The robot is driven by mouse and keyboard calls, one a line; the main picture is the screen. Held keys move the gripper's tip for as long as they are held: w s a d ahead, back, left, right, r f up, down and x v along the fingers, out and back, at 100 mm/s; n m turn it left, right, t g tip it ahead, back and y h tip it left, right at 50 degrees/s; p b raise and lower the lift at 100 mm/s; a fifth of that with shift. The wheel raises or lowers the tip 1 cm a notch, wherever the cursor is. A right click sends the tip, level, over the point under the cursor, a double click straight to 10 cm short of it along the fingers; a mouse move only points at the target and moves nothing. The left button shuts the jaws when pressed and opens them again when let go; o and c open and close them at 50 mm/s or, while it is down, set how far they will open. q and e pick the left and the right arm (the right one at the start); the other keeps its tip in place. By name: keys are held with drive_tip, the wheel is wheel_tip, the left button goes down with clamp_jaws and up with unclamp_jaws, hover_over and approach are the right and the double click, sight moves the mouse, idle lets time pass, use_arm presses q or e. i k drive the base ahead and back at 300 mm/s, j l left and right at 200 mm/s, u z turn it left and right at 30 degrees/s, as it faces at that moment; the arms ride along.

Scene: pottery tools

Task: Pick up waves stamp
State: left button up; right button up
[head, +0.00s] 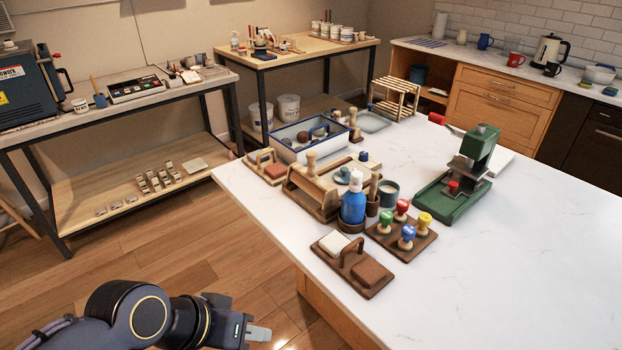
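Several stamps with coloured knobs stand upright on a dark wooden tray (384,240) near the middle of the white table: a green one (386,218), a red one (402,207), a blue one (407,233) and a yellow one (424,220). Their stamping faces are hidden, so I cannot tell which is the waves stamp. My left gripper (259,333) is at the bottom of the view, off the table's near left edge and well away from the stamps. Its fingers show side-on, and I cannot tell whether they are apart. My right gripper is out of view.
A wooden board with a handle (352,262) lies in front of the stamp tray. A green press (455,190) stands to the right. The table's front right part is clear.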

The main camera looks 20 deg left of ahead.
sight(386, 219)
drive_tip(key=z, duration=1.2)
drive_tip(key=k+j+z, duration=0.2)
drive_tip(key=j, duration=0.2)
drive_tip(key=j+z, duration=0.25)
drive_tip(key=k+j+z, duration=0.2)
drive_tip(key=j, duration=0.25)
drive_tip(key=k+j+z, duration=0.2)
drive_tip(key=i+j, duration=0.25)
drive_tip(key=j, duration=0.2)
